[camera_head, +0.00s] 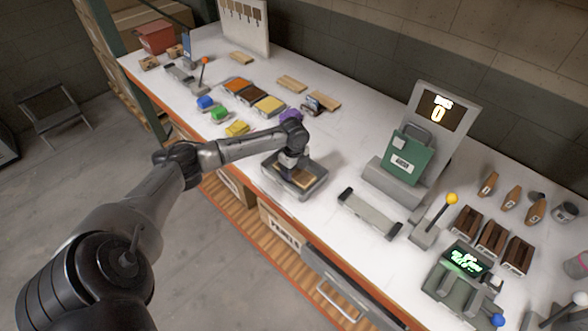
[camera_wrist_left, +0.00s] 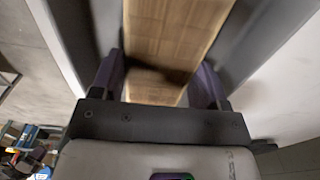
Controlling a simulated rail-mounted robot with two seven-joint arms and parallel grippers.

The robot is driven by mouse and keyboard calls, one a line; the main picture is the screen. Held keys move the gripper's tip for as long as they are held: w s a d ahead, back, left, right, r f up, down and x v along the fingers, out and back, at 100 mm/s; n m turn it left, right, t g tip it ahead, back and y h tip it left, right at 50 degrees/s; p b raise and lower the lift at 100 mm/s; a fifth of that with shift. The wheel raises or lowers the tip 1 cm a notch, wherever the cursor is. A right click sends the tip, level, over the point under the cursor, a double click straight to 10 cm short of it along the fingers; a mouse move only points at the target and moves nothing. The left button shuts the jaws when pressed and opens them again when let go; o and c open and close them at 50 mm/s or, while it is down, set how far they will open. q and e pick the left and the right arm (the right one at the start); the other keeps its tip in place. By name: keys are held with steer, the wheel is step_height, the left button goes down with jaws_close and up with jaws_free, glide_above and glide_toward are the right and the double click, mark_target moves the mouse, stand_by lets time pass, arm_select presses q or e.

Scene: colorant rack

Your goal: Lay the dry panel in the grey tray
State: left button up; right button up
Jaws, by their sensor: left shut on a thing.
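The grey tray (camera_head: 311,190) sits near the front edge of the white bench, in the middle of the head view. My left gripper (camera_head: 291,168) points down into it and is shut on a pale wooden panel (camera_head: 303,180). In the left wrist view the panel (camera_wrist_left: 170,35) runs between the two fingers (camera_wrist_left: 155,85), with grey tray walls (camera_wrist_left: 243,40) on both sides. A dark shadow band crosses the wood there. I cannot tell whether the panel touches the tray floor. My right gripper is not in view.
Orange, brown and yellow colour trays (camera_head: 268,104) lie behind to the left. Loose wooden pieces (camera_head: 291,84) lie farther back. A grey bar fixture (camera_head: 369,214) and a green-fronted display stand (camera_head: 404,158) are to the right.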

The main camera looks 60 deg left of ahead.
arm_select(q)
steer(key=o, duration=1)
steer(key=shift+f, duration=0.1)
steer(key=shift+c, duration=0.2)
step_height(320, 180, up, 12)
steer(key=p, duration=0.1)
